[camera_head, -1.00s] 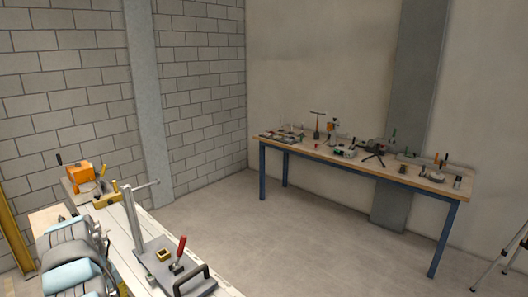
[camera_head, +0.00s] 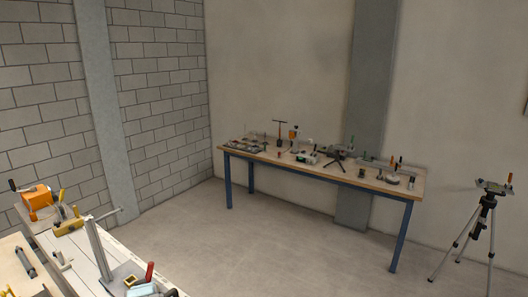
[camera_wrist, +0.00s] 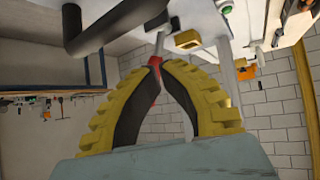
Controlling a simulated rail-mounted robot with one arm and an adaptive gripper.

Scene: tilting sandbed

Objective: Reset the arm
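My gripper (camera_wrist: 162,63) shows in the wrist view, with two yellow ridged fingers and dark inner pads. The fingers curve inward and their tips come together at the top. A red handle (camera_wrist: 154,61) shows at the tips and partly in the gap between the fingers. I see no clear grip on it, and the fingers hide part of it. In the head view the red handle (camera_head: 149,272) stands on the bench at the lower left. My gripper and arm are not seen in the head view.
The near bench (camera_head: 72,246) carries an orange device (camera_head: 37,198), a grey post (camera_head: 98,252) and small tools. A dark curved bar (camera_wrist: 105,28) is close in the wrist view. A blue-legged table (camera_head: 310,171) holds instruments. A tripod (camera_head: 478,228) stands right. Open floor (camera_head: 250,250) lies between.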

